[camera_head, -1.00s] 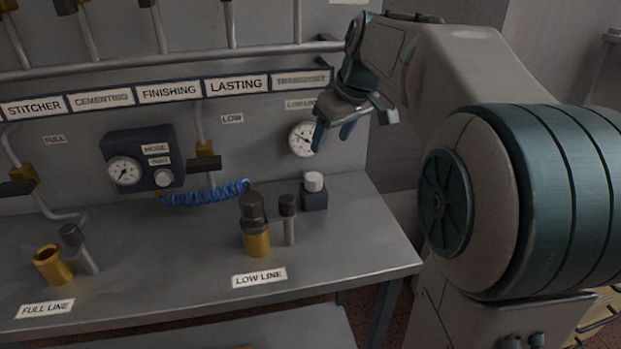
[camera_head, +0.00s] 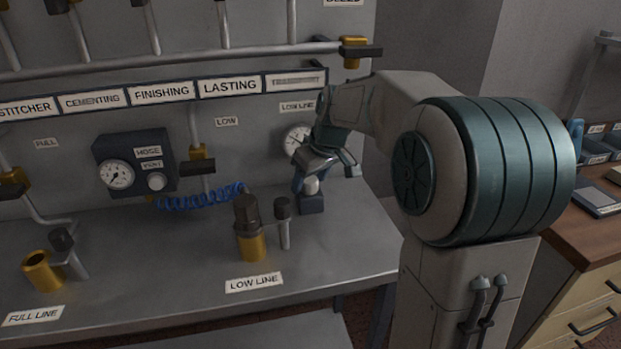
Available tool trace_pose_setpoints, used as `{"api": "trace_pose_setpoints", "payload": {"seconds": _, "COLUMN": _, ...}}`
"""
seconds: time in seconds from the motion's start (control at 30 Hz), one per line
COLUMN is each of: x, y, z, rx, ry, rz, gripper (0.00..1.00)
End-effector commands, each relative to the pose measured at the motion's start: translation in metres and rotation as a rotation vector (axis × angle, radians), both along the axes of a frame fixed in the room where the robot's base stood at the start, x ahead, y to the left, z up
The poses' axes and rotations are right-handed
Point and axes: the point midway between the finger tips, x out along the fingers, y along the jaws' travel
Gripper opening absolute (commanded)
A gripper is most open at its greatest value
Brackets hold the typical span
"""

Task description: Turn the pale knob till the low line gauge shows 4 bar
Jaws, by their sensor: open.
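The pale knob (camera_head: 311,186) sits on top of a small dark block (camera_head: 312,205) at the back right of the grey bench. My gripper (camera_head: 325,182) is open and pointing down at the knob. One finger is just left of the knob and the other stands off to its right. I cannot tell whether either finger touches it. The low line gauge (camera_head: 295,139) is on the wall panel just behind and above the knob. My wrist hides its right part, and its reading is too small to tell.
A brass fitting with a dark top (camera_head: 250,235) and a dark-capped post (camera_head: 283,222) stand left of the knob, behind the LOW LINE label (camera_head: 254,282). A blue coiled hose (camera_head: 200,199) lies farther left. The bench front right is clear.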

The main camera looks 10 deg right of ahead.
Motion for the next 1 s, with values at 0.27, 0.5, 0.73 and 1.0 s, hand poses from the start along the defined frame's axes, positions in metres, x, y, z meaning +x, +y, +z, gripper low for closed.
{"api": "trace_pose_setpoints", "payload": {"seconds": 0.27, "x": -0.0001, "y": -0.0002, "z": 0.0005, "rx": 0.000, "ry": 0.000, "rz": 0.000, "gripper": 0.20}}
{"api": "trace_pose_setpoints", "payload": {"seconds": 0.5, "x": -0.0001, "y": 0.0001, "z": 0.0007, "rx": 0.000, "ry": 0.000, "rz": -0.007, "gripper": 0.14}}
{"api": "trace_pose_setpoints", "payload": {"seconds": 0.73, "x": -0.0004, "y": 0.0009, "z": 0.0015, "rx": -0.001, "ry": -0.002, "rz": -0.082, "gripper": 0.15}}
{"api": "trace_pose_setpoints", "payload": {"seconds": 1.0, "x": -0.0008, "y": 0.0024, "z": 0.0015, "rx": -0.003, "ry": -0.002, "rz": -0.272, "gripper": 0.15}}
